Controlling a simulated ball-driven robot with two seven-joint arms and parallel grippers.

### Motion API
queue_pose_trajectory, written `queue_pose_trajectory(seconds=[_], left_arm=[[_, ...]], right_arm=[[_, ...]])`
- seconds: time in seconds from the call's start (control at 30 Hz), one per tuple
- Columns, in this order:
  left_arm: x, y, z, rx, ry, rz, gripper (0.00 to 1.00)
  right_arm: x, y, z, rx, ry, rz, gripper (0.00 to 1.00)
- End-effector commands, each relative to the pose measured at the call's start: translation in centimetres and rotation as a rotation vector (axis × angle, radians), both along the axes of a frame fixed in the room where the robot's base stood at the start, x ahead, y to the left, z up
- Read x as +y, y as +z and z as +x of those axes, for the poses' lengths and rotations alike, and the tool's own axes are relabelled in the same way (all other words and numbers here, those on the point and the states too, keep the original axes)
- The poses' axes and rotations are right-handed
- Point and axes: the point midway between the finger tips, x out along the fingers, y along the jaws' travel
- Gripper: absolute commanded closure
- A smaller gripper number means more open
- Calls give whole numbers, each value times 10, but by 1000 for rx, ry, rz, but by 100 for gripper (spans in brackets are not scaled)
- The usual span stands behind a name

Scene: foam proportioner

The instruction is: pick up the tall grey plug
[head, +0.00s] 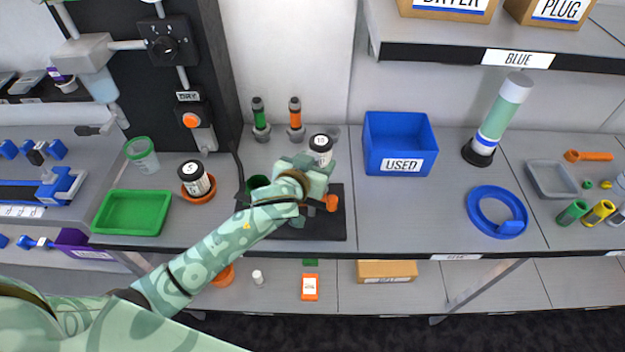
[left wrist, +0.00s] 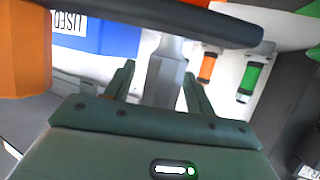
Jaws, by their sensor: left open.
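The tall grey plug (left wrist: 165,75) appears in the left wrist view as a grey, faceted upright piece between my two fingers. I cannot tell whether either finger touches it. My left gripper (left wrist: 160,88) is open around its outline. In the head view my left gripper (head: 314,166) is over the dark mat, just in front of the white jar marked 10 (head: 320,145). The plug is mostly hidden there behind the jar and gripper. My right gripper is not in view.
A blue USED bin (head: 400,130) is to the right. The black mat (head: 325,229) lies under my gripper. A dark bar (left wrist: 160,18) crosses close above my fingers in the wrist view.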

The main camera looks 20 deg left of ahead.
Motion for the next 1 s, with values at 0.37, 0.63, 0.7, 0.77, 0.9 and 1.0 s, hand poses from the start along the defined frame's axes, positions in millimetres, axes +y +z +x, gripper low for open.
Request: queue_pose_trajectory(seconds=[0.37,0.63,0.7,0.77,0.9,1.0], left_arm=[[0,1,0,-1,-1,-1,97],[0,2,0,-1,-1,-1,96],[-1,5,0,-2,0,-2,96],[-1,10,0,-3,0,-3,96],[-1,30,0,-6,2,-4,96],[-7,48,-9,-4,-1,-6,96]], right_arm=[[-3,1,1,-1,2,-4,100],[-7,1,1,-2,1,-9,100],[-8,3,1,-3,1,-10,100],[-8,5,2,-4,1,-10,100],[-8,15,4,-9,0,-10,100],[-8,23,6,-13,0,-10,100]])
